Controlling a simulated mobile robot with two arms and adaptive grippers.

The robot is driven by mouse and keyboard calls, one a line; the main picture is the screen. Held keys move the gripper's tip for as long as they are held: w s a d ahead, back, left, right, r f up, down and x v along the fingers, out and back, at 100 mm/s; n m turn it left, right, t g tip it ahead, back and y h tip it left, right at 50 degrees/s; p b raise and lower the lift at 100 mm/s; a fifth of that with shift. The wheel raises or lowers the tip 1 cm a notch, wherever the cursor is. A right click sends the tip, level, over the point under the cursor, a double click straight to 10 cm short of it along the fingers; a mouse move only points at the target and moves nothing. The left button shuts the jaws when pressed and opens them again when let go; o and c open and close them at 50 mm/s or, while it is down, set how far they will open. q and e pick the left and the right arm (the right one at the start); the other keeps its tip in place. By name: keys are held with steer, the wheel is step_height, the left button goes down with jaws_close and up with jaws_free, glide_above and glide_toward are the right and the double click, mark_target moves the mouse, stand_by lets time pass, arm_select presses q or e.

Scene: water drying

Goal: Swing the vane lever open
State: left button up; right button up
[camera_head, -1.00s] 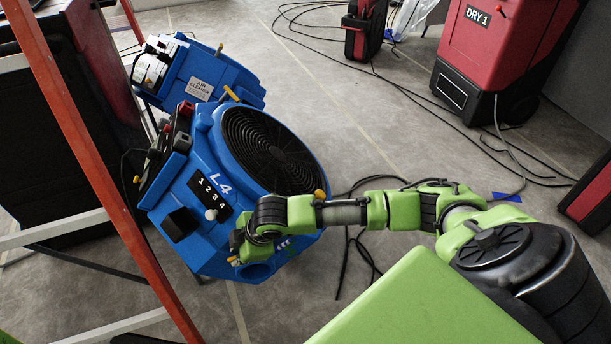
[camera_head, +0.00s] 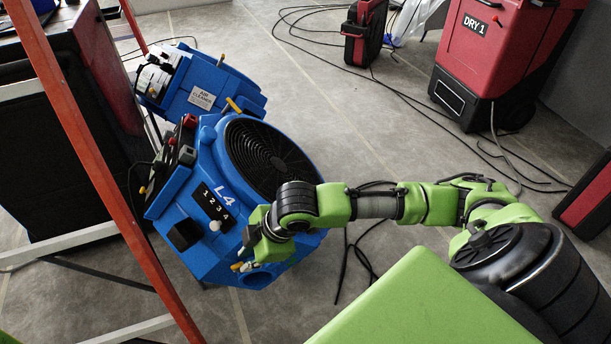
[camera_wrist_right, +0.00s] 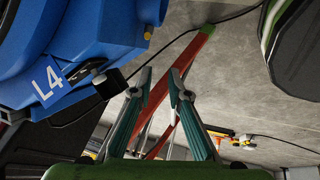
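The blue air mover labelled L4 (camera_head: 185,262) stands on the floor left of centre in the head view. It has a round black grille, a black 1-2-3-4 panel with a pale knob (camera_head: 215,226), and a black block (camera_head: 184,235). Small yellow-tipped parts show at its top (camera_head: 234,104) and low beside my gripper (camera_head: 238,266). I cannot tell which part is the vane lever. My right gripper (camera_head: 246,257) is at the unit's lower right side. In the right wrist view its fingers (camera_wrist_right: 160,76) are apart with nothing between them; the L4 housing (camera_wrist_right: 95,35) is upper left. My left gripper is out of view.
A red ladder frame (camera_head: 75,125) with pale rungs stands close at the left. A blue air cleaner (camera_head: 215,75) is behind the L4 unit. A red DRY 1 machine (camera_head: 500,50) stands at the far right. Cables cross the otherwise open grey floor.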

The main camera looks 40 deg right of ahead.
steer(key=s+a+f+m+t+p, duration=0.1)
steer(key=s+a+m, duration=0.3)
steer(key=s+a, duration=0.15)
steer(key=s+d+f+m+g+h+p, duration=0.2)
steer(key=s+d+f+m+p, duration=0.5)
steer(key=f, duration=0.6)
steer(key=shift+s+d+g+h+p, duration=0.3)
steer(key=shift+s+d+h+p, duration=0.2)
steer(key=shift+s+d+p, duration=0.95)
steer(key=shift+s+a+f, duration=0.1)
steer(key=shift+s+a, duration=0.15)
